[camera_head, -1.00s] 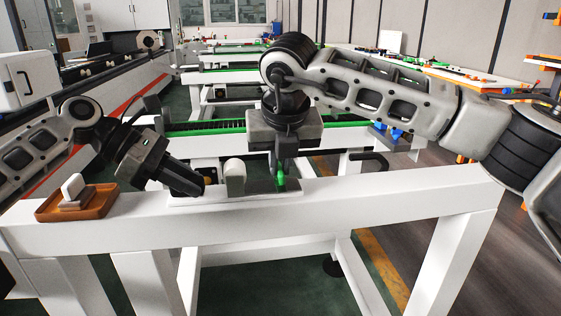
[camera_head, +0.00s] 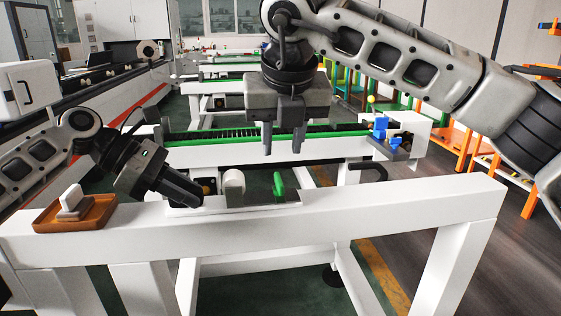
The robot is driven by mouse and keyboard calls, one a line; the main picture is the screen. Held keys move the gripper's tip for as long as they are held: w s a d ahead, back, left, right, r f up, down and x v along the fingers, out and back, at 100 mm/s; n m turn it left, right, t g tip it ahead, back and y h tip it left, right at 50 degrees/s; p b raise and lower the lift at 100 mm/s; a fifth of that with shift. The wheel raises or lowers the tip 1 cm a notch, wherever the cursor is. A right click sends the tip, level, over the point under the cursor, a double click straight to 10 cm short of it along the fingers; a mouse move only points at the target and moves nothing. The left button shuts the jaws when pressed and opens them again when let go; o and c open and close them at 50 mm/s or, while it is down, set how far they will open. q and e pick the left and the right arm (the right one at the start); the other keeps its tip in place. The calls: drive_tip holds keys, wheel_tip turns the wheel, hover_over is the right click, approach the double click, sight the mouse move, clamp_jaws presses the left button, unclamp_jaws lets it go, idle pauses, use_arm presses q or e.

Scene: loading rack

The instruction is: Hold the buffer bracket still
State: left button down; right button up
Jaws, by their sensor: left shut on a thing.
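The buffer bracket is a low grey mount (camera_head: 256,193) on top of the white beam, with a white roller (camera_head: 233,184) at its left part. A small green piece (camera_head: 279,187) stands upright at its right part. My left gripper (camera_head: 198,198) reaches down from the left and is shut at the bracket's left end; its fingertips hide the part they hold. My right gripper (camera_head: 283,148) hangs above the bracket, with its two fingers apart, nothing between them, and clear of the green piece.
A brown wooden tray (camera_head: 100,219) with a white block (camera_head: 70,199) sits on the white beam (camera_head: 390,215) at the left. Behind stands another white rail with a green strip (camera_head: 345,128) and a blue part (camera_head: 381,128). The beam's right half is clear.

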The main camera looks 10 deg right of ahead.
drive_tip(key=v, duration=0.4)
use_arm(q)
drive_tip(key=c, duration=1.1)
unclamp_jaws()
drive_tip(key=shift+o, duration=0.2)
